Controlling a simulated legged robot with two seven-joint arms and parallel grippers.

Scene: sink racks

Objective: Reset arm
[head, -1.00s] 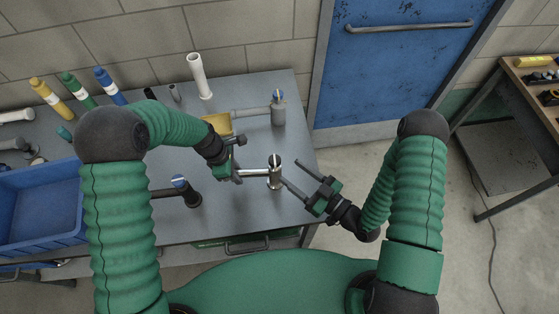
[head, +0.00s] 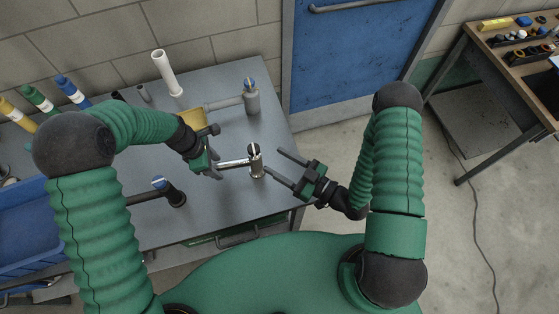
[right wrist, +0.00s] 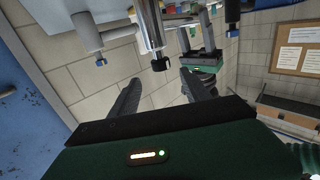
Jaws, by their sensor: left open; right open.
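My left gripper (head: 214,153) is over the grey table, beside the horizontal arm of a metal pipe fitting (head: 256,162). It is open; whether its fingers touch the fitting I cannot tell. My right gripper (head: 281,165) is open, its two fingers pointing left toward the fitting's upright part, with nothing between them that I can make out. In the right wrist view the right gripper's fingers (right wrist: 158,95) are spread apart. The metal fitting (right wrist: 150,25) hangs into the picture beyond them, and the left gripper (right wrist: 198,50) shows behind it.
The grey table (head: 225,207) also holds a grey fitting (head: 251,100), a black fitting (head: 172,190), a white pipe (head: 167,74), a yellow block (head: 193,118) and a blue bin (head: 35,235). A blue door (head: 355,55) is behind. A wooden workbench (head: 490,55) stands right, with open floor between.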

